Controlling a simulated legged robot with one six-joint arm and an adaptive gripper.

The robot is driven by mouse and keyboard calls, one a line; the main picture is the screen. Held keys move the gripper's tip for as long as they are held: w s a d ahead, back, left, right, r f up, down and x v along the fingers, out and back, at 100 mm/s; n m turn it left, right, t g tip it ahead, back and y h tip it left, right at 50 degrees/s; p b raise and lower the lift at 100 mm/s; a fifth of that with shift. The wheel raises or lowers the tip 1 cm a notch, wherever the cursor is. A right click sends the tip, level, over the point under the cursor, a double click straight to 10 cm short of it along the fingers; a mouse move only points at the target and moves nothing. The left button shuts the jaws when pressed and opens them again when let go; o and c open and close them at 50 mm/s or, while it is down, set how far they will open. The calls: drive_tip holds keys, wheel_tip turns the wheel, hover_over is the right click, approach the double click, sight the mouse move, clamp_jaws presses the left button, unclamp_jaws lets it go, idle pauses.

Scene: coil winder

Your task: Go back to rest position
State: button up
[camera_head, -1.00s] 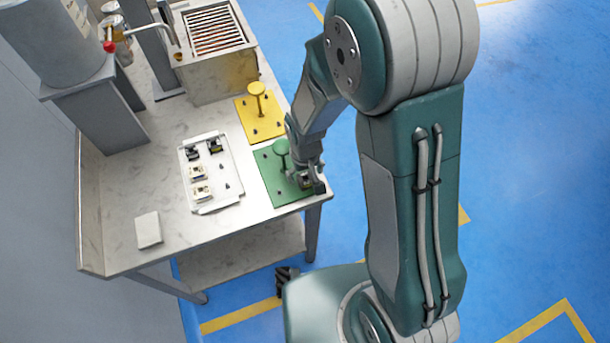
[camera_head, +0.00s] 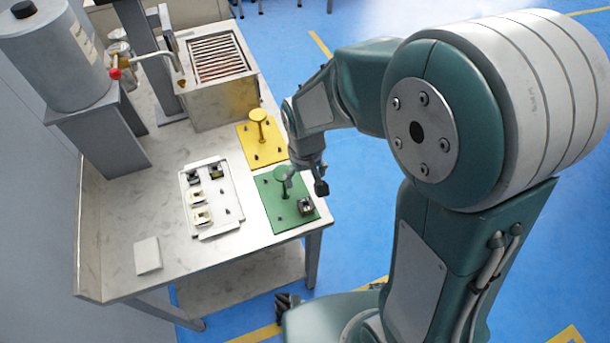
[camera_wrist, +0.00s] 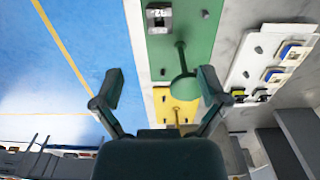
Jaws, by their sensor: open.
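My gripper (camera_head: 306,185) is open and empty above the right part of the green plate (camera_head: 272,212). In the wrist view my gripper (camera_wrist: 158,90) shows its two fingers spread wide with nothing between them. A small dark and silver part (camera_head: 306,207) sits on the green plate near its front right corner. It also shows in the wrist view (camera_wrist: 159,18), apart from the fingers.
A yellow plate (camera_head: 250,150) with a post lies behind the green one. A white tray (camera_head: 222,226) holding several small parts lies to the left. A metal box with a slatted top (camera_head: 215,105) stands at the back. Blue floor (camera_head: 350,250) is open to the right.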

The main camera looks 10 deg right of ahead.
drive_tip(key=s+d+r+m+t, duration=0.1)
drive_tip(key=s+d+r+t, duration=0.1)
drive_tip(key=r, duration=0.4)
drive_tip(key=s+d+r+m+t, duration=0.1)
drive_tip(key=s+d+r, duration=0.4)
drive_tip(key=s+r, duration=0.1)
drive_tip(key=s+d+r+m+t, duration=0.1)
drive_tip(key=s+d+r+t, duration=0.1)
drive_tip(key=s+d+r, duration=0.2)
wheel_tip(320, 180, up, 3)
drive_tip(key=shift+s+f+t, duration=0.2)
drive_tip(key=shift+s+t, duration=0.1)
drive_tip(key=shift+s, duration=0.05)
